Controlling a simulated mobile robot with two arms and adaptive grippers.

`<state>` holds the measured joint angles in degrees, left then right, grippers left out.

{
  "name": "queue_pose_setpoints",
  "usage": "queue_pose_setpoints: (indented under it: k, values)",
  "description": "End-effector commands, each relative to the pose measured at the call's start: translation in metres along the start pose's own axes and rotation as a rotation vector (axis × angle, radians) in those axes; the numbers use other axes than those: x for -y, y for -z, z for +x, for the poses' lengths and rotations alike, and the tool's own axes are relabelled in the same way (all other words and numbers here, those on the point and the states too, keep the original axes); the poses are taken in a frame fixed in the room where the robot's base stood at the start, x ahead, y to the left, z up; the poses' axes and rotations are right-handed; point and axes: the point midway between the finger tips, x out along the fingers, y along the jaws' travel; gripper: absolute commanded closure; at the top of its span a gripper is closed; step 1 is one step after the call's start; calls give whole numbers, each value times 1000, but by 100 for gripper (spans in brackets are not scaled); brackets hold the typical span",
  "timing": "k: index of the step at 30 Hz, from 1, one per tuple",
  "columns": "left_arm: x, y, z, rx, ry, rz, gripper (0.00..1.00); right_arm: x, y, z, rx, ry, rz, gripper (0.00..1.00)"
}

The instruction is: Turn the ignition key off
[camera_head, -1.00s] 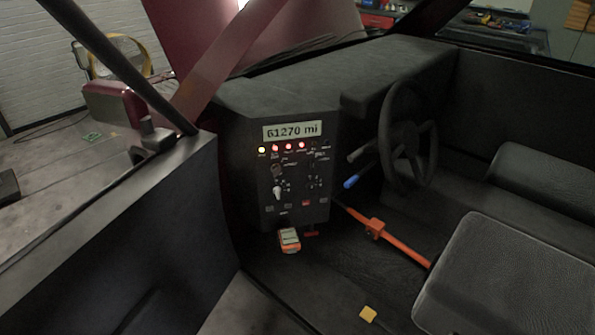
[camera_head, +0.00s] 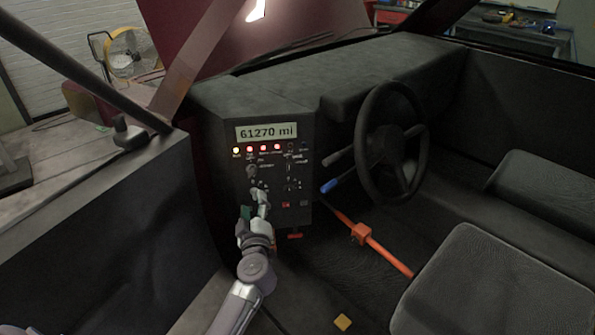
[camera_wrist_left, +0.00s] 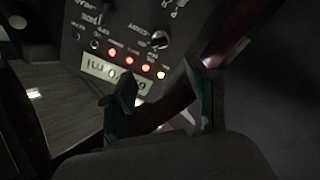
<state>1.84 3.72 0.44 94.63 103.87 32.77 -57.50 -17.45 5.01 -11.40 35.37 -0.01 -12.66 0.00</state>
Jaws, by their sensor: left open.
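The ignition panel (camera_head: 290,215) is a dark upright console with a lit display (camera_head: 266,132) reading 61270 mi and a row of lit yellow and red lamps. Below the lamps sits a dark rotary switch (camera_head: 252,170); it shows in the left wrist view as a knob with a pale front (camera_wrist_left: 160,40). I cannot tell for sure which control holds the ignition key. My left gripper (camera_head: 254,204) is in front of the panel's lower left, covering the pale control there. In the left wrist view its greenish fingers (camera_wrist_left: 160,82) are apart with nothing between them. My right gripper is out of view.
A steering wheel (camera_head: 391,140) and a blue-tipped lever (camera_head: 330,186) are right of the panel. An orange bar (camera_head: 385,252) crosses the floor area. Seats (camera_head: 470,280) fill the right. The dark door (camera_head: 120,235) is on the left.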

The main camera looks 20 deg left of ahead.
Motion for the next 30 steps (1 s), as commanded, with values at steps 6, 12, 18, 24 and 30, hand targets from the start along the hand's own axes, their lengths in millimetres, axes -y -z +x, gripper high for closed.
queue_pose_setpoints:
  k: [6, 12, 18, 24, 30]
  values:
    - [-1, 3, 22, -5, 3, -8, 42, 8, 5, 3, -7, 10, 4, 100]
    - [0, 2, 64, -5, 2, -8, 42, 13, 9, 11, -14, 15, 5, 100]
    - [0, 1, 104, -3, 2, -8, 42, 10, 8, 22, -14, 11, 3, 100]
    - [0, 1, 130, -2, 2, -8, 42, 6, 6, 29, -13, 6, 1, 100]
    - [0, 2, 138, -1, 2, -7, 42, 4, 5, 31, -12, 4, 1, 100]
